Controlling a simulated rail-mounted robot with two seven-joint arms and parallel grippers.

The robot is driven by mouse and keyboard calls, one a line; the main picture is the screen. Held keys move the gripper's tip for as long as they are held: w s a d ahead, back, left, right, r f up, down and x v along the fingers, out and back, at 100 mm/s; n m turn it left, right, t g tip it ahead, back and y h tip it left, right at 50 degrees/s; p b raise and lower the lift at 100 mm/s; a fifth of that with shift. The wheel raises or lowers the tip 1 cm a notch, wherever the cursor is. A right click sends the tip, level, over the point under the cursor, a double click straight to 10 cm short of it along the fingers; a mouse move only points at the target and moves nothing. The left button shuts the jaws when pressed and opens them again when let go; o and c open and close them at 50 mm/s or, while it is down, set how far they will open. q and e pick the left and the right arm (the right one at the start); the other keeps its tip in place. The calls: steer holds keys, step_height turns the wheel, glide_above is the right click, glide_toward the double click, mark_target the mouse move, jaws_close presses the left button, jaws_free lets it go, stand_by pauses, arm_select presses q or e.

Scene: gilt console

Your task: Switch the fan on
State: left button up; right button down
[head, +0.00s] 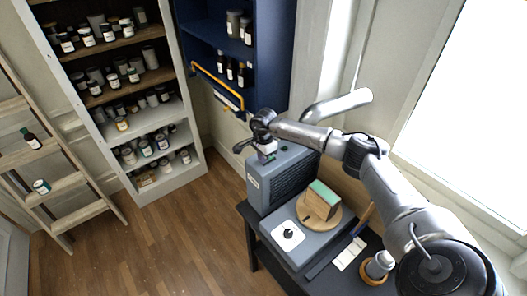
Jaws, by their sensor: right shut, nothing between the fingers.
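A grey box with a dark slatted grille (291,185) stands on the dark table and looks like the fan. A small pale label is on its left face. My right gripper (265,157) is at the upper left corner of this box, pointing down, shut and empty. I cannot tell whether its fingertips touch the box. The gripper hides that corner, so any switch there is hard to make out. In front of the box is a grey unit with a white plate and a black knob (288,234). My left gripper is not in view.
A green-topped wooden block (321,200) sits on a round board on the grey unit. A jar (380,264) and white cards (349,253) lie to the right. A silver pipe (336,106) is behind. Shelves with jars (123,124) and a ladder (41,157) stand left; the floor between is clear.

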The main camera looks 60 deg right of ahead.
steer(key=shift+f, duration=0.1)
steer(key=shift+f+h, duration=0.2)
steer(key=shift+h, duration=0.1)
steer(key=shift+r, duration=0.2)
stand_by(0.3)
steer(key=shift+r, duration=0.55)
steer(key=shift+p, duration=0.3)
steer(key=shift+r, duration=0.1)
